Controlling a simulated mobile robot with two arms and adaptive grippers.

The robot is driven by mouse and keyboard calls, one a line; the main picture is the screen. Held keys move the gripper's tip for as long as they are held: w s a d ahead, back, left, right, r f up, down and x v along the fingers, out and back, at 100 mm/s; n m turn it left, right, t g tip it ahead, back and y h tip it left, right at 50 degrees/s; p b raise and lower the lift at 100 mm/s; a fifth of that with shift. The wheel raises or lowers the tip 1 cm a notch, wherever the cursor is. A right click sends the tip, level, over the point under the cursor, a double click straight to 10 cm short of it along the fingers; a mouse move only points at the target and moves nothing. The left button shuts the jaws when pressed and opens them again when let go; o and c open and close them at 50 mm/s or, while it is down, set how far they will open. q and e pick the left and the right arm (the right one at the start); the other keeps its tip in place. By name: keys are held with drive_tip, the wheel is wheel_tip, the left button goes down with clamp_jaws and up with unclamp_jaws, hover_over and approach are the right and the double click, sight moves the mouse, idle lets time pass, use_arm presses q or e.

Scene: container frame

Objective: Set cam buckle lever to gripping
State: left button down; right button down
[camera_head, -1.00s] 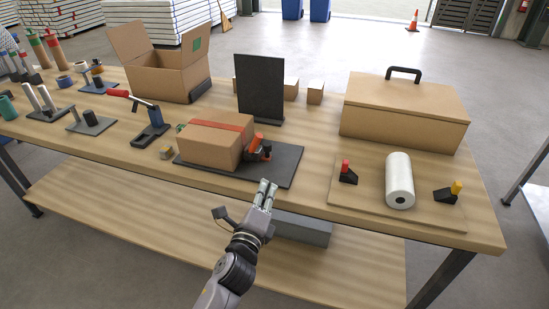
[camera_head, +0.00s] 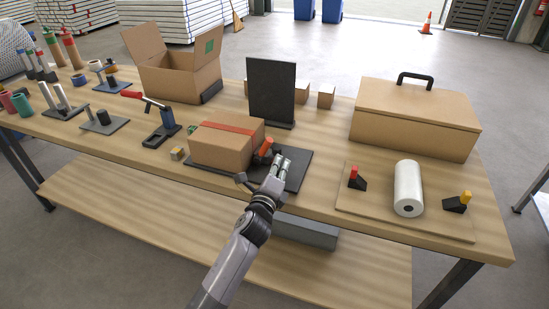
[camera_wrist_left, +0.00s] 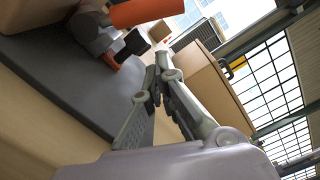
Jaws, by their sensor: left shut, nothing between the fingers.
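The cam buckle's orange lever (camera_head: 265,146) stands tilted up at the right end of a strapped cardboard box (camera_head: 222,151). An orange-red strap (camera_head: 228,128) runs over the box top. My left gripper (camera_head: 281,164) is shut and empty, just right of the lever, over the dark mat (camera_head: 298,170). In the left wrist view, the orange lever (camera_wrist_left: 145,11) is at the top, with the buckle's grey and black body (camera_wrist_left: 95,36) below it. My left gripper's fingers (camera_wrist_left: 157,78) are together there, apart from the lever in the picture. In the head view the gripper partly hides the buckle base.
A black upright panel (camera_head: 271,90) stands behind the box. A brown lidded chest (camera_head: 415,120) and a board with a white roll (camera_head: 408,188) are at the right. A red-handled tool (camera_head: 155,113) stands left. The table front edge lies below the gripper.

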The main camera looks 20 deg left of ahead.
sight(264, 149)
use_arm(q)
drive_tip(key=shift+w+a+r, duration=0.1)
drive_tip(key=shift+a+r, duration=0.2)
drive_tip(key=shift+a, duration=0.2)
drive_tip(key=shift+a+r, duration=0.25)
drive_tip(key=shift+a, duration=0.25)
drive_tip(key=shift+r+p, duration=0.1)
drive_tip(key=shift+p, duration=0.25)
drive_tip(key=shift+r+n, duration=0.1)
drive_tip(key=shift+n, duration=0.2)
